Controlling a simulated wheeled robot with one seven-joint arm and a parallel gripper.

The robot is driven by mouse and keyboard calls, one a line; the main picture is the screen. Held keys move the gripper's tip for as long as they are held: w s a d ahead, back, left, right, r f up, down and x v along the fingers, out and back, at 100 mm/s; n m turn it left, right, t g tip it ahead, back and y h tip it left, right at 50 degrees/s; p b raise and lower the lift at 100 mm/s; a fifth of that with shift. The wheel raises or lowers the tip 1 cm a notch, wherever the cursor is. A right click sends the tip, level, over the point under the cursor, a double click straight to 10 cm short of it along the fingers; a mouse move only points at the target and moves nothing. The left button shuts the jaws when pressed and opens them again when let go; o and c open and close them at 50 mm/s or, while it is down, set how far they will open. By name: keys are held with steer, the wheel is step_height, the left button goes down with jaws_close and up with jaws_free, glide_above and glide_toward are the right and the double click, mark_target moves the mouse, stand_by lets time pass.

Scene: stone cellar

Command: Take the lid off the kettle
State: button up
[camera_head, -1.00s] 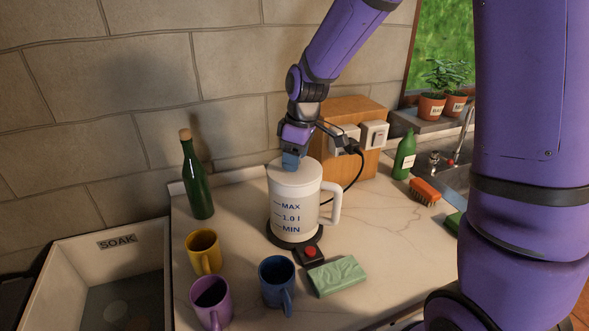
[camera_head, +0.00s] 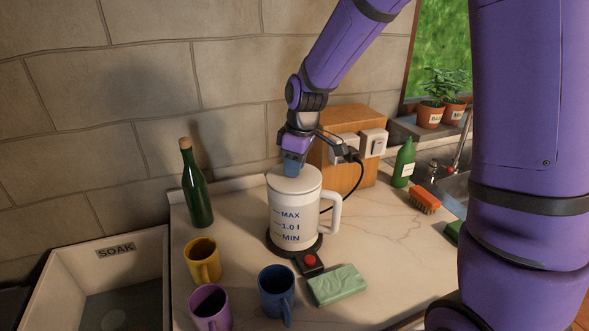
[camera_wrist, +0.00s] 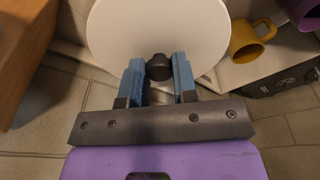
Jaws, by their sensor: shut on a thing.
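The white kettle (camera_head: 293,220) stands upright on its dark round base (camera_head: 275,241), with blue level marks on its side and its handle to the right. Its white lid (camera_head: 303,183) covers the top, and I see no clear gap under it. In the wrist view the lid (camera_wrist: 150,25) is a pale disc with a black knob (camera_wrist: 159,67). My gripper (camera_head: 291,169) reaches down over the lid from above. Its blue fingers are shut on the knob, one on each side. In the head view the fingers hide the knob.
A green corked bottle (camera_head: 195,190) stands left of the kettle. Yellow (camera_head: 202,262), purple (camera_head: 208,310) and blue (camera_head: 275,292) mugs stand in front, beside a green soap-like block (camera_head: 337,286). A wooden box with sockets (camera_head: 355,122) is close behind.

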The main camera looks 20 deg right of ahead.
steer(key=r, duration=0.3)
steer(key=shift+s+d+r, duration=0.1)
steer(key=shift+s+r, duration=0.1)
steer(key=shift+r, duration=0.05)
steer(key=s+d, duration=0.3)
steer(key=s, duration=0.4)
steer(key=s+d+r, duration=0.1)
steer(key=s+d, duration=0.2)
steer(key=s, duration=0.4)
steer(key=shift+s, duration=0.25)
